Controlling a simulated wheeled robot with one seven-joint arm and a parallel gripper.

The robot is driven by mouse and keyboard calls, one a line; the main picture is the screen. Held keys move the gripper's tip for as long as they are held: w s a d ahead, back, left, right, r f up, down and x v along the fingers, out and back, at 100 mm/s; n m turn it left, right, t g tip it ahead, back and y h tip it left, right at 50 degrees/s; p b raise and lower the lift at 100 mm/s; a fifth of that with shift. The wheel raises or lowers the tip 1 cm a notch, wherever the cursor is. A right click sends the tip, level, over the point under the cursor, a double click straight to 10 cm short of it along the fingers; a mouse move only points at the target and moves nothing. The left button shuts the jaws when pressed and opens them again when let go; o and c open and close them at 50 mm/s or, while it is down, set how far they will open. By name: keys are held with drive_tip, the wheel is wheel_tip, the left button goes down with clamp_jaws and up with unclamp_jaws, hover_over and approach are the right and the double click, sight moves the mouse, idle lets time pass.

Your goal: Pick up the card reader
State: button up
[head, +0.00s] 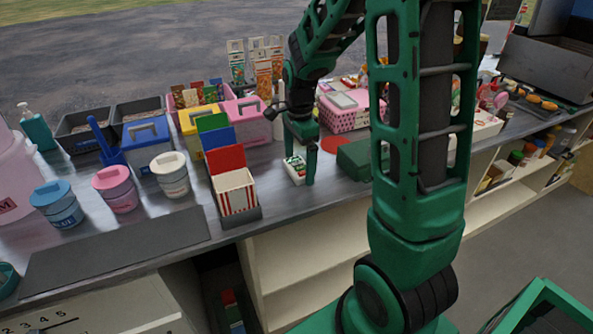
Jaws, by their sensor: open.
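A small white item with green on its top, which looks like the card reader (296,176), lies on the grey counter near its front edge, right of the red and white striped box. My gripper (301,161) points down right over it, its fingers open. One finger shows at the item's right side; the other is hard to make out against the green on top. I cannot tell whether the fingers touch it.
The striped box (236,197) with coloured cards stands close on the left. A dark green box (356,159) and a red disc (334,145) are on the right. A pink dotted basket (343,120) stands behind. Several lidded tubs stand further left.

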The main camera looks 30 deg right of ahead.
drive_tip(key=c, duration=1.2)
